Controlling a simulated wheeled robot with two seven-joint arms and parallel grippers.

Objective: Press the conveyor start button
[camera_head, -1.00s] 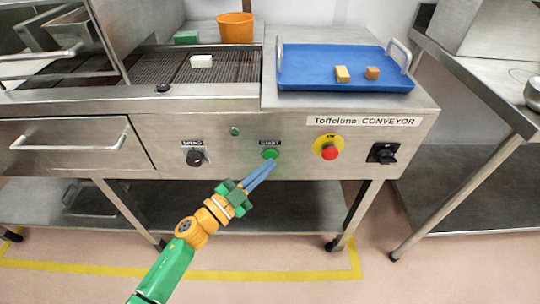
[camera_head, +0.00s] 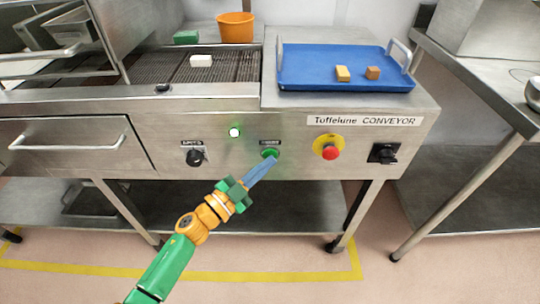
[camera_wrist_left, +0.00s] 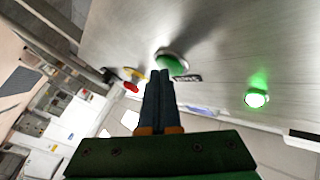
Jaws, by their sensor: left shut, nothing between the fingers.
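The green start button (camera_head: 270,153) sits on the steel front panel of the conveyor, under a small label. It also shows in the left wrist view (camera_wrist_left: 172,64), partly behind my fingertips. My left gripper (camera_head: 273,159) is shut and empty, with its blue fingertips at the button's lower edge in the head view. In the left wrist view the fingertips (camera_wrist_left: 159,74) overlap the button's lower left edge; I cannot tell whether they touch it. A small indicator lamp (camera_head: 235,132) up and left of the button glows bright green, and also glows in the left wrist view (camera_wrist_left: 256,98). My right gripper is not in view.
A red button on a yellow plate (camera_head: 330,152) and a black rotary switch (camera_head: 383,153) are to the right. A black knob (camera_head: 195,158) is to the left. A blue tray (camera_head: 300,80) with two small blocks stands above.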

